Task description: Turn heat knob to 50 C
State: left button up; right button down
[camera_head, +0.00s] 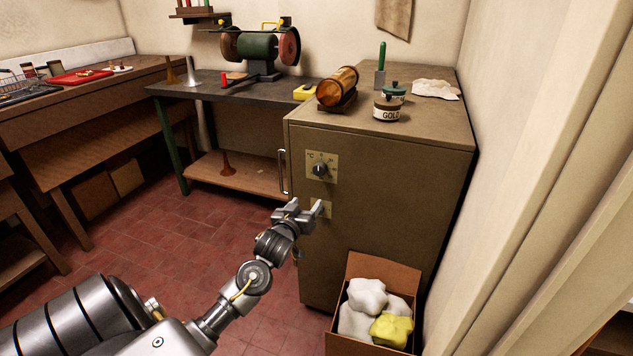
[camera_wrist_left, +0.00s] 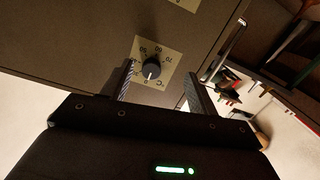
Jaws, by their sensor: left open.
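The heat knob (camera_head: 320,170) is a round black knob on a pale square dial plate (camera_head: 329,158), high on the front of a brown-grey metal cabinet (camera_head: 400,200). My left gripper (camera_head: 306,206) is open and empty, in front of the cabinet and lower than the knob in the head view. In the left wrist view the knob (camera_wrist_left: 151,71) shows beyond the two parted fingers (camera_wrist_left: 160,85), apart from them. A white pointer mark shows on the knob, and the dial numbers are small and partly hard to read. My right gripper is not in view.
A vertical handle (camera_head: 282,171) stands out from the cabinet's left edge, close to the knob. A second small plate (camera_head: 321,209) is below the dial. A cardboard box (camera_head: 400,270) with rags stands on the floor at the cabinet's front right. A GOLD jar (camera_head: 388,109) stands on top.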

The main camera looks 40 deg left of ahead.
pick_arm(q)
jog(key=t, duration=0.1)
send_near(318, 172)
jog(key=x, duration=0.8)
jog(key=shift+w, duration=0.3)
jog(key=shift+c, duration=0.2)
jog(key=c, duration=0.9)
jog(key=shift+c, duration=0.2)
